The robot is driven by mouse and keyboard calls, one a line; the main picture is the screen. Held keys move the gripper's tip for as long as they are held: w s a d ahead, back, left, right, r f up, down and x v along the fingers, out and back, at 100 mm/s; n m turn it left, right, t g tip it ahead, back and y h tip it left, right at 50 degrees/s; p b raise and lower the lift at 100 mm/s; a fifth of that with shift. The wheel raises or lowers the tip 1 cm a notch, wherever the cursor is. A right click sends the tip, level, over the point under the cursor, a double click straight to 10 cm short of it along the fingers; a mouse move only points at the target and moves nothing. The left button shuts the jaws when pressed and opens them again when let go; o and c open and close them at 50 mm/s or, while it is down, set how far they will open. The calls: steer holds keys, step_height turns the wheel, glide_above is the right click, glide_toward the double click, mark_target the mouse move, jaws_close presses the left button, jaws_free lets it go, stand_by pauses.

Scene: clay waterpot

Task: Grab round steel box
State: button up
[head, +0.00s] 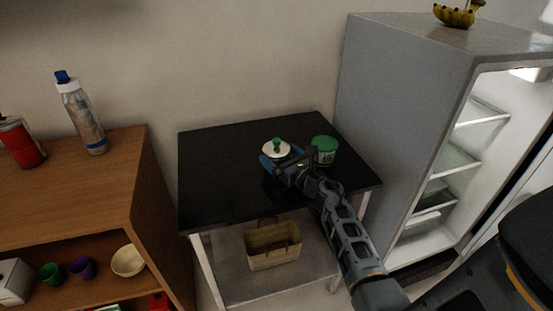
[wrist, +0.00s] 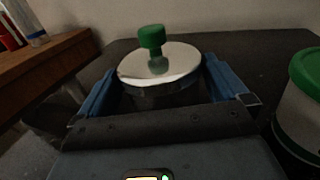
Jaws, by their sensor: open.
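The round steel box (head: 270,149) stands on the black tabletop (head: 215,165); its shiny lid has a green knob. In the wrist view the round steel box (wrist: 160,68) is upright between the two blue fingers of my gripper (wrist: 160,90). My gripper (head: 273,162) is open, with one finger on each side of the box. I cannot tell whether either finger touches it. The lower part of the box is hidden behind the gripper body.
A green-lidded container (head: 325,150) stands close to the right of my gripper; it also shows in the wrist view (wrist: 302,105). An open fridge (head: 400,100) is on the right. A wooden shelf (head: 100,185) with a bottle (head: 82,115) is on the left. A basket (head: 272,246) sits below the tabletop.

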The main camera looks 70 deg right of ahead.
steer(key=shift+x, duration=1.25)
steer(key=shift+c, duration=0.5)
steer(key=c, duration=0.8)
steer(key=shift+o, duration=0.2)
